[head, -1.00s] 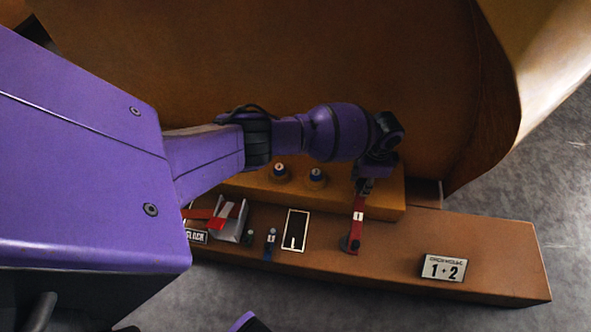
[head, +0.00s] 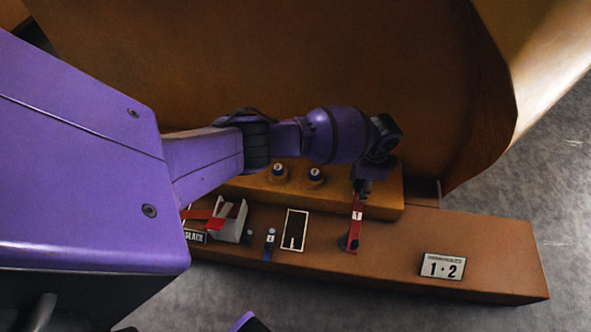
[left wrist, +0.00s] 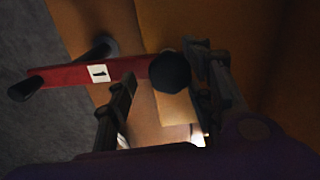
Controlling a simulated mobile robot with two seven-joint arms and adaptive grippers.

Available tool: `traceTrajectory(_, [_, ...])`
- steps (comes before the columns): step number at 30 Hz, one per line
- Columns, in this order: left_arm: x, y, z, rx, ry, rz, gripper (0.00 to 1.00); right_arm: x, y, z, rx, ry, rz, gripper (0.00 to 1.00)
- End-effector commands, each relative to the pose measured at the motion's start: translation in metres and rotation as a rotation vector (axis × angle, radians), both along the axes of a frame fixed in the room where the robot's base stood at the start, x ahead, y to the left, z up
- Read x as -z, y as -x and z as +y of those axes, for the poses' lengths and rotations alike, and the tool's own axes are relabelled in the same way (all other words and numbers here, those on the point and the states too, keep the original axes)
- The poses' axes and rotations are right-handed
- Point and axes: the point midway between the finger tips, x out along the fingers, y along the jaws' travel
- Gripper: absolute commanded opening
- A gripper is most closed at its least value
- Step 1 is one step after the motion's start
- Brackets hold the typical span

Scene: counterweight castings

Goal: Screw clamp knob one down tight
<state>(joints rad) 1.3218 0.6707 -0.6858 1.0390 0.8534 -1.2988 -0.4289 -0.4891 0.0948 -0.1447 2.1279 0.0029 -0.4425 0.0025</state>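The red clamp arm marked 1 (head: 357,212) stands out over the brown bench at the right end of the orange-brown block. In the left wrist view the red arm (left wrist: 70,76) runs in from the left to the round dark knob (left wrist: 170,73). My left gripper (head: 363,187) is over the arm's upper end and hides the knob in the head view. In the left wrist view its two dark fingers (left wrist: 160,70) stand apart on either side of the knob. A gap shows on the left finger's side; contact on the right is unclear. My right gripper is not in view.
Two dark-topped posts (head: 315,175) stand on the block left of the gripper. A blue clamp (head: 270,243), a black framed panel (head: 295,230), a red-and-white holder (head: 231,220) and a "1+2" sign (head: 442,267) are on the bench. A large brown casting (head: 250,60) rises behind.

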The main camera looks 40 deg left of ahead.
Motion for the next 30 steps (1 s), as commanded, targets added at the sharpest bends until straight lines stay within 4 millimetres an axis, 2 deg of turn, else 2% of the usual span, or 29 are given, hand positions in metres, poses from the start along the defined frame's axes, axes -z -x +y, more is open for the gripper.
traceTrajectory(7, [-0.005,-0.005,0.001,-0.001,-0.001,-0.009,0.48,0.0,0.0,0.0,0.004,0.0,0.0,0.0])
traceTrajectory(10, [-0.015,-0.006,0.001,0.0,-0.001,-0.011,0.48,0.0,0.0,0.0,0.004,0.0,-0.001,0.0])
traceTrajectory(24, [-0.105,-0.004,0.001,-0.001,-0.001,-0.008,0.48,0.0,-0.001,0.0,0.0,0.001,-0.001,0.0])
traceTrajectory(30, [-0.121,-0.003,0.0,0.0,-0.001,-0.004,0.48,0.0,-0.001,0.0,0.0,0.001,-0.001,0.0])
